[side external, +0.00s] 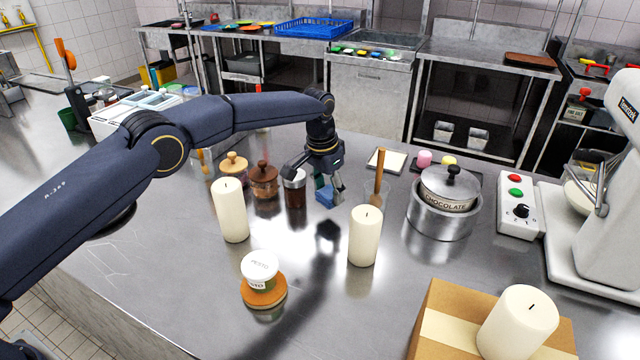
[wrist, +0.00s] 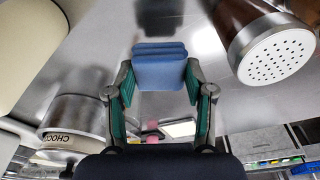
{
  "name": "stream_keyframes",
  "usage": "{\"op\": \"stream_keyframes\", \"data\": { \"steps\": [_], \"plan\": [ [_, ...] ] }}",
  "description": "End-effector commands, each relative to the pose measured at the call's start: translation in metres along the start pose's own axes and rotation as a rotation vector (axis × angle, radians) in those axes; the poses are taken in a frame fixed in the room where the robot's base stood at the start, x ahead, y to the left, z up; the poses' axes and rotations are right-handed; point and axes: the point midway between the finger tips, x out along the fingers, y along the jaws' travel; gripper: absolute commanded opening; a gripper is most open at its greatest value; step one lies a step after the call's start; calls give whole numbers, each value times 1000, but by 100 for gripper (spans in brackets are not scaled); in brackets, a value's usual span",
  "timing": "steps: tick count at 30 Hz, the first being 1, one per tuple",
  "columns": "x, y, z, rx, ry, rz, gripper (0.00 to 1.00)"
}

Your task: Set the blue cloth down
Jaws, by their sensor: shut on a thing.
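The blue cloth (side external: 323,193) is a small folded stack held between the fingers of my gripper (side external: 331,192). In the wrist view the cloth (wrist: 160,66) sits between the green finger pads at the tips of my gripper (wrist: 160,76), with several folded layers showing. My gripper is shut on it and points down over the steel counter (side external: 180,290). A dark shadow lies on the counter in front of the arm. I cannot tell how much gap there is between the cloth and the counter.
A dark shaker (side external: 295,188) with a perforated lid (wrist: 276,57) stands close left of my gripper. Candles (side external: 230,210) (side external: 365,236), a glass with a wooden-handled tool (side external: 377,190) and a chocolate pot (side external: 442,218) stand around. A pesto jar (side external: 260,268) sits in front. Bare counter lies between the candles.

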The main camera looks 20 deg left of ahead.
Motion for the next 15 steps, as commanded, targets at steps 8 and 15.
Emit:
{"op": "stream_keyframes", "data": {
  "steps": [8,15],
  "plan": [
    [29,-1,-1,0,-5,0,19],
    [38,-1,0,0,0,0,19]
  ]
}}
